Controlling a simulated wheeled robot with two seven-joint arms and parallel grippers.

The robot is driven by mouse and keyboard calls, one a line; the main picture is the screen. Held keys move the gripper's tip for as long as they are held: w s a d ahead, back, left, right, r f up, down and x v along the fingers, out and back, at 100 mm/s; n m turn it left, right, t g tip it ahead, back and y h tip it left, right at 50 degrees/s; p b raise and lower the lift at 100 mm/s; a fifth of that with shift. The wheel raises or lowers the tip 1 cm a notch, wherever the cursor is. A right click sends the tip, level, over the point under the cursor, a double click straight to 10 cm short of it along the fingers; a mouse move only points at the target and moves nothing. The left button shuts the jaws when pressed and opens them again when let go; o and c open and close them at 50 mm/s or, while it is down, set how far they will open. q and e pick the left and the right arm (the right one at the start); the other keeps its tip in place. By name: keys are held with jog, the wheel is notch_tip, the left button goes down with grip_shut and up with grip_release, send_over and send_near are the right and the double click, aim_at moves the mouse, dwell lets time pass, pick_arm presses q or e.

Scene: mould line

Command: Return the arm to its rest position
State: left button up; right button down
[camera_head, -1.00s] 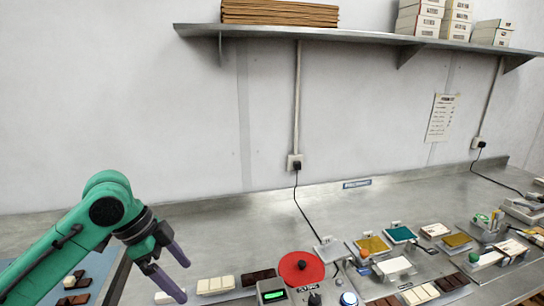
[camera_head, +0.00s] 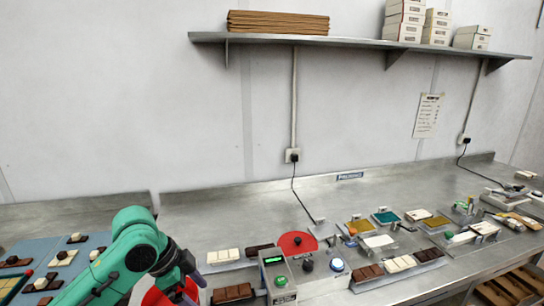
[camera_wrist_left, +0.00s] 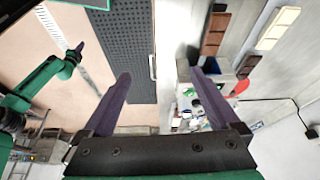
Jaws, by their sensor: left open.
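My left gripper (camera_head: 190,286) is at the lower left of the head view, over the front edge of the bench, with its green arm bent down behind it. Its two purple fingers are spread in the left wrist view (camera_wrist_left: 165,98), with nothing between them. The fingers are partly cut off or hidden in the head view. Another green arm, which looks like my right, shows at the left of the left wrist view, with a purple gripper (camera_wrist_left: 76,48) too small to read. It is not in the head view.
A steel bench (camera_head: 230,197) runs along the wall, with chocolate bars (camera_head: 223,256), a red disc (camera_head: 298,242), a control box (camera_head: 277,275) and several small trays on it. A blue mat (camera_head: 38,248) with chocolates lies at the left. A shelf (camera_head: 360,40) hangs above.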

pick_arm(q)
jog(key=s+f+n+t+y, duration=0.1)
jog(key=s+f+n, duration=0.3)
jog(key=f, duration=0.3)
jog(key=s+f+n+t, duration=0.2)
jog(key=s+f+n, duration=0.25)
jog(key=f, duration=0.25)
jog(key=s+a+f+n+g+y, duration=0.1)
jog(key=s+a+f+n+y, duration=0.25)
jog(key=s+a, duration=0.5)
notch_tip(320, 180, down, 27)
jog(key=s+d+g+b, duration=0.1)
jog(key=b, duration=0.4)
jog(key=s+a+f+b, duration=0.1)
jog(key=s+f+b, duration=0.1)
jog(key=s+f, duration=0.7)
jog(key=s+a+f+g+b, duration=0.1)
jog(key=s+a+f+b, duration=0.1)
jog(key=s+f, duration=0.6)
notch_tip(320, 180, down, 3)
jog(key=shift+s+b, duration=0.4)
jog(key=shift+b, duration=0.1)
pick_arm(e)
notch_tip(320, 180, down, 10)
jog(key=s, duration=0.1)
